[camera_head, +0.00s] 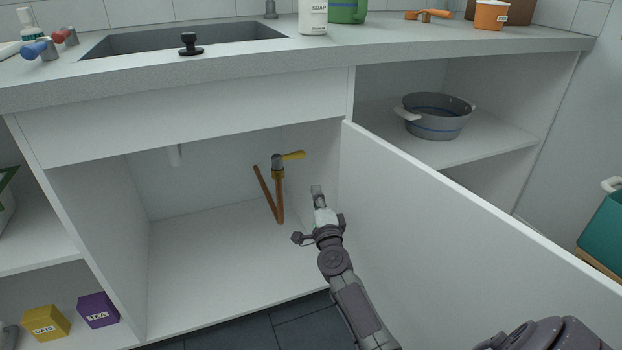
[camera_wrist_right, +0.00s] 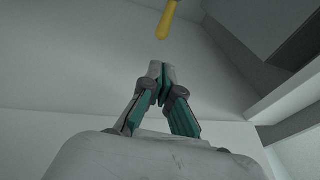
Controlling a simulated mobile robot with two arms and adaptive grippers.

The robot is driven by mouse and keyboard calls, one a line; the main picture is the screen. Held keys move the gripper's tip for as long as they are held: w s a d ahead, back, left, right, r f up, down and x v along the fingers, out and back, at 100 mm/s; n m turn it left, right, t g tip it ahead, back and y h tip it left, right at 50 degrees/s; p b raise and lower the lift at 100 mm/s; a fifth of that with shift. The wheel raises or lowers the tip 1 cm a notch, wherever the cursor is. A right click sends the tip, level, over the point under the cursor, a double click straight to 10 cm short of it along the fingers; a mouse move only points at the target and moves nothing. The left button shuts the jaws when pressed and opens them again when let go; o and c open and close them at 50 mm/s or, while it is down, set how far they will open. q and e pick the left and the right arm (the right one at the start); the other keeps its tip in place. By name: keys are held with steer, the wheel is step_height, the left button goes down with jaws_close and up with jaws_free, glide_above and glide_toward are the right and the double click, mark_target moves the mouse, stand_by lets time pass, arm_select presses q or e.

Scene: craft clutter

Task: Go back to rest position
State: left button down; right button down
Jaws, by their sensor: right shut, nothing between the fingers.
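My right gripper (camera_head: 318,192) is inside the open cabinet under the sink, just right of the pipe valve and apart from it. In the right wrist view my right gripper (camera_wrist_right: 162,66) is shut and empty, with its fingertips together. The valve's yellow handle (camera_head: 293,155) points to the right, above brown pipes (camera_head: 279,205). The handle's end (camera_wrist_right: 166,22) shows above the fingertips in the right wrist view. My left gripper is not clearly in view.
The open cabinet door (camera_head: 470,230) stands close on the right of my right arm. The countertop (camera_head: 430,50) lies above the gripper. A grey pot (camera_head: 437,122) is on a shelf at right. Yellow (camera_head: 46,322) and purple (camera_head: 98,309) boxes are at lower left. The cabinet floor (camera_head: 200,270) is clear.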

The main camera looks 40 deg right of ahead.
steer(key=shift+v, duration=0.85)
